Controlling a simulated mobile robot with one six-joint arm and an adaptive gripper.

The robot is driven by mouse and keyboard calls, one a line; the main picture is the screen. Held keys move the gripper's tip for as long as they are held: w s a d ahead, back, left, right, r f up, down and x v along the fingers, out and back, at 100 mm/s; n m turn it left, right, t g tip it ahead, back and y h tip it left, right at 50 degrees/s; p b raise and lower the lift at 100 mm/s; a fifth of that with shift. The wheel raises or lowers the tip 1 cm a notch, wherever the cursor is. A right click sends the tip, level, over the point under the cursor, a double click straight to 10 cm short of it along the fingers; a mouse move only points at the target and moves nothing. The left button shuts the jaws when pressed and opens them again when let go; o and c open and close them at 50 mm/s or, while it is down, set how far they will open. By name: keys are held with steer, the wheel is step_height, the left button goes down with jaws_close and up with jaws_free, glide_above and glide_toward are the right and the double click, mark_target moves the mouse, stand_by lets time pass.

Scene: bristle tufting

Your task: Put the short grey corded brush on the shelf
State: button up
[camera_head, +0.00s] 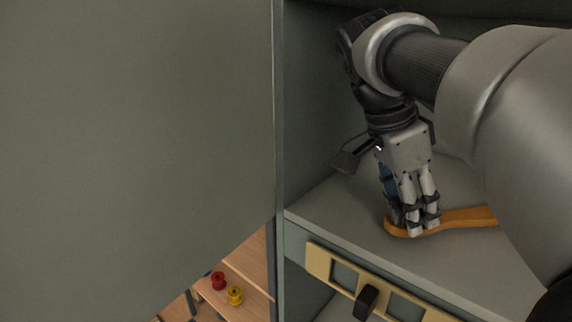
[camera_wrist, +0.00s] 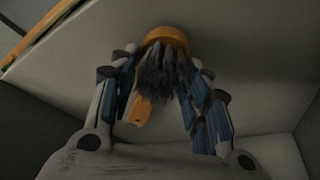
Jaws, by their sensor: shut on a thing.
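A brush with an orange wooden body (camera_head: 465,217) is at a grey shelf (camera_head: 345,215) inside a cabinet. Its rounded end is at my gripper (camera_head: 413,222), and the rest runs right until my arm hides it. My gripper points down at the shelf, with its fingers shut on the brush. In the wrist view, dark grey bristles (camera_wrist: 158,78) sit between the fingers, under an orange rounded end (camera_wrist: 165,38). An orange piece with a small hole (camera_wrist: 140,110) shows beside the bristles. No cord is visible. I cannot tell whether the brush rests fully on the shelf.
A large grey-green panel (camera_head: 135,130) fills the left side. Below the shelf edge is a pale frame (camera_head: 318,262) with a black knob (camera_head: 366,300). Red (camera_head: 218,281) and yellow (camera_head: 235,295) spools stand on a wooden surface at lower left. Shelf room left of my gripper is clear.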

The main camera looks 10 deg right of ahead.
steer(key=shift+f, duration=0.4)
steer(key=shift+s+a, duration=0.2)
steer(key=shift+s, duration=0.05)
steer(key=o, duration=1.1)
steer(key=shift+w, duration=0.1)
steer(key=shift+r, duration=0.35)
steer(key=a+b, duration=0.2)
steer(key=a, duration=1)
steer(key=shift+a+r, duration=0.2)
